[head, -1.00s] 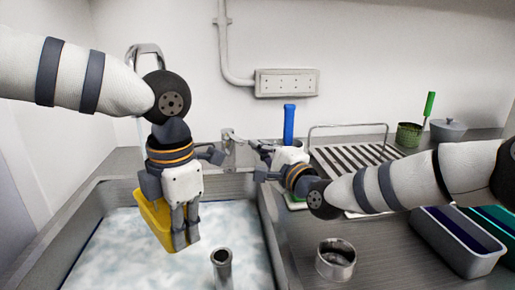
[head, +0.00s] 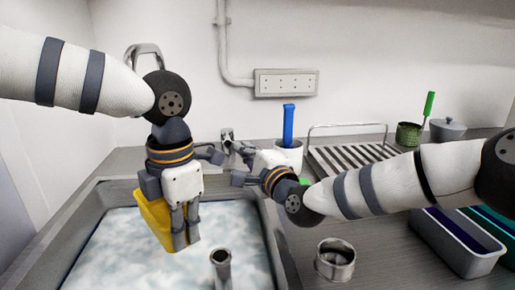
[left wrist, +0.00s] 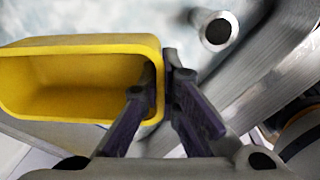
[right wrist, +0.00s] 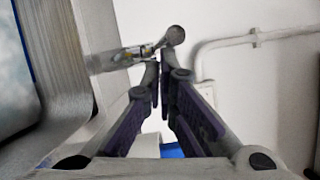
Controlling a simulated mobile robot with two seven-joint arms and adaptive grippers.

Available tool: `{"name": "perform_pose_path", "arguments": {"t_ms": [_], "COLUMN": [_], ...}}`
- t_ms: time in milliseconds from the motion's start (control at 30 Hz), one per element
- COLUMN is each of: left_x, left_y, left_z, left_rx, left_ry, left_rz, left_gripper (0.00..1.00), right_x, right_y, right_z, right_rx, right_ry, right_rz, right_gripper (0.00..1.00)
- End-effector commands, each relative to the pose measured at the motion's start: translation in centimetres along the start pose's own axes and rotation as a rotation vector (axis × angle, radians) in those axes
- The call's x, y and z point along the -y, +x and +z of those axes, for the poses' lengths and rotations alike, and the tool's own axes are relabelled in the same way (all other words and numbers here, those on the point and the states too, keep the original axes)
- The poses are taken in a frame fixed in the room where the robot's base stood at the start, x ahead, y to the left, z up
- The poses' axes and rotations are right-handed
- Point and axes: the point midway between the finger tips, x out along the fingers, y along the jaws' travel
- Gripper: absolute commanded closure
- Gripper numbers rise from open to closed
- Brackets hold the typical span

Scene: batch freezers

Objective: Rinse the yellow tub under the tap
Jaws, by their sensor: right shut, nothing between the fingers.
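The yellow tub (head: 152,222) hangs tilted over the sink (head: 95,205) below my left gripper (head: 186,240). In the left wrist view, that gripper (left wrist: 168,68) is shut on one wall of the tub (left wrist: 75,45), whose inside looks empty. The tap's curved spout (head: 143,49) rises behind my left arm and is partly hidden. My right gripper (head: 231,150) is at the tap's wall fitting (head: 227,134). In the right wrist view, the shut fingertips (right wrist: 160,60) are close to a metal lever with a round knob (right wrist: 175,36); contact is unclear. No running water shows.
A standpipe (head: 221,268) rises from the pale water at the front right of the sink. A metal ring (head: 335,260), a white pot with a blue handle (head: 289,128), a rack (head: 350,155) and a grey bin (head: 455,240) stand on the right counter.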

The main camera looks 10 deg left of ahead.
Motion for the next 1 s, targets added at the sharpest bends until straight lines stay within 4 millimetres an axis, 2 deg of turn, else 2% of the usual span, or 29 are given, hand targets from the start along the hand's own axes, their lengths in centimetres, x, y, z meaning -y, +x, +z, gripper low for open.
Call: {"name": "perform_pose_path", "arguments": {"t_ms": [133,300,333,500,633,800,1000], "left_x": [0.0,0.0,0.0,0.0,0.0,0.0,0.0], "left_y": [0.0,0.0,0.0,0.0,0.0,0.0,0.0], "left_z": [0.0,0.0,0.0,0.0,0.0,0.0,0.0], "left_rx": [0.000,0.000,0.000,0.000,0.000,0.000,0.000], "left_ry": [0.000,0.000,0.000,0.000,0.000,0.000,0.000], "left_rz": [0.000,0.000,0.000,0.000,0.000,0.000,0.000], "left_gripper": [1.00,1.00,1.00,1.00,1.00,1.00,1.00], "right_x": [0.0,-0.1,-0.1,-0.2,-0.3,-0.3,-0.3], "right_y": [-0.2,-2.0,-2.9,-7.5,-10.1,-11.5,-11.6], "right_z": [-0.4,-4.3,-3.6,-2.7,-2.2,-1.9,-1.9], "right_rx": [0.002,-0.005,0.002,0.001,0.000,0.000,-0.001], "right_ry": [0.000,0.003,0.004,0.004,0.003,0.002,0.001], "right_rz": [0.001,0.001,0.003,0.002,0.001,0.000,-0.001], "right_gripper": [1.00,1.00,1.00,1.00,1.00,1.00,1.00]}}
